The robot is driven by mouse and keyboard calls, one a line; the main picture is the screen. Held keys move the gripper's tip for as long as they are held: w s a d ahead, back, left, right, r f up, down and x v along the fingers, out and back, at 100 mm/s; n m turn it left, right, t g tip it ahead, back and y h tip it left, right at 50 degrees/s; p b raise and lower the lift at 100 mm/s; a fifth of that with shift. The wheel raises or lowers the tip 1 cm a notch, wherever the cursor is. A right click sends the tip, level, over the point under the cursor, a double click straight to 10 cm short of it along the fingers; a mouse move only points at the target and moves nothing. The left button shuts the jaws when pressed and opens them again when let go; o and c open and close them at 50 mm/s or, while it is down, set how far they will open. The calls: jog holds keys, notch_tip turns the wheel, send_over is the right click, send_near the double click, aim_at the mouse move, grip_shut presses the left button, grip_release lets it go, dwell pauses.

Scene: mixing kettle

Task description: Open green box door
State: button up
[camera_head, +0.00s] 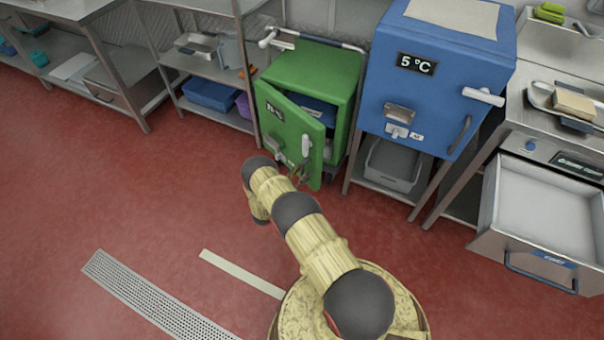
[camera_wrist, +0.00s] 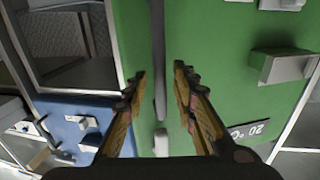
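The green box (camera_head: 318,68) stands on the floor left of the blue box. Its green door (camera_head: 286,132) is ajar, swung out at its right side, and part of the inside shows behind it. A white handle (camera_head: 306,147) is on the door's front near its free edge. My gripper (camera_wrist: 160,82) is open, its two fingers apart with nothing seen gripped. It is close to the door's lower free edge in the head view. In the wrist view the door (camera_wrist: 235,75) fills the right side, its label upside down. Whether a finger touches the door cannot be told.
The blue box (camera_head: 430,75) stands close on the right, above a grey bin (camera_head: 393,165). A metal shelf (camera_head: 205,70) with a blue crate (camera_head: 211,94) is on the left. An open steel drawer (camera_head: 548,215) juts out at right. The red floor in front is largely clear.

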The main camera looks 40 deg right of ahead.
jog(key=shift+w+d, duration=0.15)
jog(key=shift+d, duration=0.5)
jog(key=c, duration=0.3)
grip_shut()
